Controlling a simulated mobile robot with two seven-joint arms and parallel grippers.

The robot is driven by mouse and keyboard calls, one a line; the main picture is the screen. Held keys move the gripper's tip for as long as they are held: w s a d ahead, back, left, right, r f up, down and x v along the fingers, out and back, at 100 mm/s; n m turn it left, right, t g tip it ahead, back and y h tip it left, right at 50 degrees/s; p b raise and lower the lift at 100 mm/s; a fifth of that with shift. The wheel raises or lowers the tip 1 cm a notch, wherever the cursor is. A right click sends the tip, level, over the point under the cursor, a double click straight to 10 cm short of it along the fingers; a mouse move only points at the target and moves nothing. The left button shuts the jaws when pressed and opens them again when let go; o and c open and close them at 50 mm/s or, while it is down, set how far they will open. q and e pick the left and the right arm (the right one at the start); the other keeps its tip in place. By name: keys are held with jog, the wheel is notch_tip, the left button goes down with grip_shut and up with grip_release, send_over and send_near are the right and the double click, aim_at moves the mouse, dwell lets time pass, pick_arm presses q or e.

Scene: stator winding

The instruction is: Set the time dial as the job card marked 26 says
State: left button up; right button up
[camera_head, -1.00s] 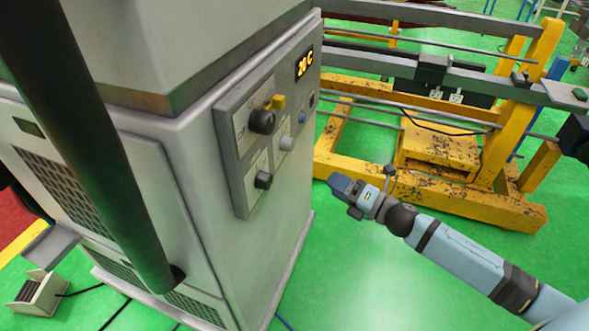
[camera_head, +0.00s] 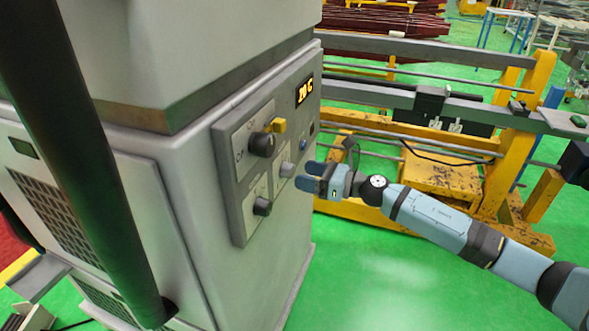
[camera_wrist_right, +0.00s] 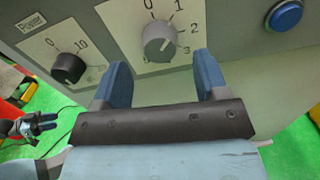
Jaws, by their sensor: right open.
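A grey dial (camera_wrist_right: 160,42) with a scale marked 0, 1, 2, 3 sits on the machine's control panel. It also shows in the head view (camera_head: 287,169), just left of my gripper. No label naming it as the time dial is legible, and its exact setting is unclear. My right gripper (camera_head: 312,177) is open and empty in front of the panel. In the right wrist view its blue fingertips (camera_wrist_right: 156,75) stand either side of and below the dial, apart from it. My left gripper (camera_wrist_right: 45,123) shows small at the left there. No job card marked 26 is visible.
A black Power dial (camera_wrist_right: 68,68) is left of the grey dial. A blue button (camera_wrist_right: 285,15) is to the right. A yellow frame (camera_head: 440,175) stands behind my right arm.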

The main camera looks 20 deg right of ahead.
aim_at(293, 172)
jog(key=x, duration=0.2)
jog(key=shift+w+a, duration=0.2)
jog(key=shift+w, duration=0.05)
jog(key=shift+w+a, duration=0.4)
jog(key=shift+a, duration=0.05)
jog(key=c, duration=0.9)
jog(key=shift+p, duration=0.35)
